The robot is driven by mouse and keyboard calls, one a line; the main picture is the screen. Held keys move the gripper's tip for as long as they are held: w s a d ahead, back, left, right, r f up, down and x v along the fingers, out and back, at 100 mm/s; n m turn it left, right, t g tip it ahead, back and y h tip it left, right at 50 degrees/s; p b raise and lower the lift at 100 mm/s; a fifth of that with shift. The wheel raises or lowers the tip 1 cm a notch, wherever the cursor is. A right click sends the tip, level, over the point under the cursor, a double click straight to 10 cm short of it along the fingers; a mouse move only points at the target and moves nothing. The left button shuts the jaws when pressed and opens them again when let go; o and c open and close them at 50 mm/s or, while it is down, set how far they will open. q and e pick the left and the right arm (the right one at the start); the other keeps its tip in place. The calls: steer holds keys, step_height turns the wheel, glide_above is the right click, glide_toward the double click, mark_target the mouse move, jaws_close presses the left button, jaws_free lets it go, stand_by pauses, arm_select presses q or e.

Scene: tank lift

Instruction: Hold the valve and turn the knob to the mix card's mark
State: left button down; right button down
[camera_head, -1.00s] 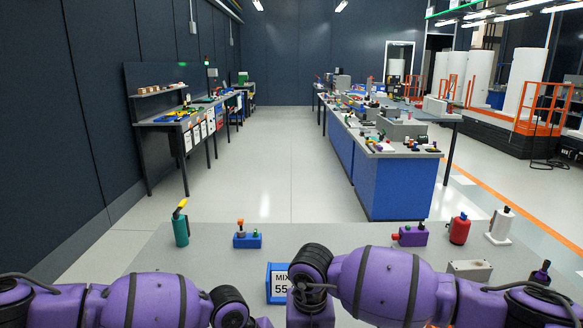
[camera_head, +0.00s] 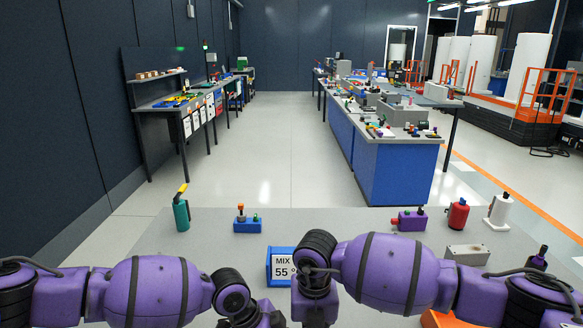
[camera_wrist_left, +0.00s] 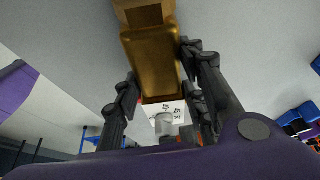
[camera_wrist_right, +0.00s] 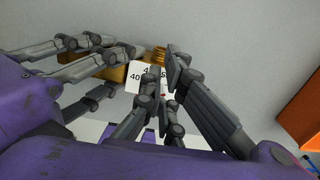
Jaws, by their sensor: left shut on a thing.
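The mix card (camera_head: 283,270) stands on the near table in a blue frame and reads "MIX 55", with a sign after it partly covered by my right arm. My left gripper (camera_wrist_left: 157,75) is shut on the brass valve body (camera_wrist_left: 152,62), held above the floor or table surface. A white dial plate (camera_wrist_left: 176,110) with numbers sits at the valve's end, with a pale grey knob (camera_wrist_left: 164,125) beyond it. My right gripper (camera_wrist_right: 161,75) has its fingertips at the dial plate (camera_wrist_right: 137,78), where "40" is readable. Its grip on the knob is unclear; the knob's pointer is hidden.
The table's middle behind the card is clear.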

arm_select(q)
steer(key=shift+d, duration=0.1)
steer(key=shift+a, duration=0.2)
arm_select(e)
step_height(320, 180, up, 6)
steer(key=shift+w+r, duration=0.15)
steer(key=shift+w, duration=0.15)
arm_select(q)
steer(key=shift+f, duration=0.1)
arm_select(e)
steer(key=shift+d, duration=0.1)
arm_select(q)
steer(key=c, duration=1)
jaws_free()
steer(key=v, duration=1.2)
